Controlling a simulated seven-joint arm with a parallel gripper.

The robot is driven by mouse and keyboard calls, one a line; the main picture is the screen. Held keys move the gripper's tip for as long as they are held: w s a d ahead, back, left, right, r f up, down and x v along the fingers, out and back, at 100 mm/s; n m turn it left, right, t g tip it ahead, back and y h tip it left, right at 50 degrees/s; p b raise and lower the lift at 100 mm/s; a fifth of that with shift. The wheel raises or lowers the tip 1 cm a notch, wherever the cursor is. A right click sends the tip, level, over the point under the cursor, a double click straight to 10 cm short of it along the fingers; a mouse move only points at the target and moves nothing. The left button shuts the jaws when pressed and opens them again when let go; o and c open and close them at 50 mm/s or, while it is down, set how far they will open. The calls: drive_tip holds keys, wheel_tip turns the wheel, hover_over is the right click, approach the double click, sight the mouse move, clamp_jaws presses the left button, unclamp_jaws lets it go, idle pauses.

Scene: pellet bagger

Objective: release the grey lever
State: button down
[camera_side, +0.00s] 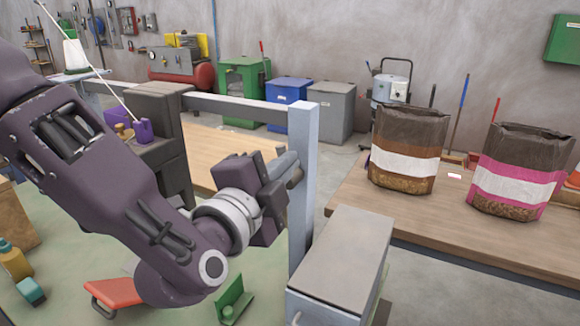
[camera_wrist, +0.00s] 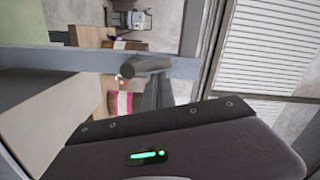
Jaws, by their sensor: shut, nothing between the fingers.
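The grey lever (camera_side: 287,164) appears as a short, thick grey cylinder at the pale blue-grey post (camera_side: 303,190) in the side view. In the wrist view the lever (camera_wrist: 146,66) sticks out at the post, its round end facing the camera. My gripper (camera_side: 275,192) is beside the post, just below and left of the lever in the side view. Its jaws are shut with nothing held. The fingertips are partly hidden by the dark gripper body, and I cannot tell whether they touch the lever.
A grey box (camera_side: 345,255) stands right in front of the post. A rail (camera_side: 240,105) runs left from the post top. A wooden table (camera_side: 400,210) at right bears a brown bag (camera_side: 407,150) and a pink-banded bag (camera_side: 515,170). Several bins stand behind.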

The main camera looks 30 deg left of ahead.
drive_tip(key=a+n, duration=0.1)
drive_tip(key=n, duration=0.2)
drive_tip(key=a+n, duration=0.2)
drive_tip(key=n, duration=0.1)
drive_tip(key=a+f+n, duration=0.1)
drive_tip(key=n, duration=0.2)
drive_tip(key=shift+a+f+h, duration=0.1)
drive_tip(key=shift+a+h, duration=0.05)
drive_tip(key=shift+h, duration=0.15)
drive_tip(key=shift+f, duration=0.1)
idle(0.5)
drive_tip(key=s+d+r, duration=0.1)
drive_tip(key=s+r, duration=0.3)
drive_tip(key=s, duration=0.6)
drive_tip(key=shift+s+d, duration=0.2)
drive_tip(key=shift+s, duration=0.2)
drive_tip(key=shift+r, duration=0.1)
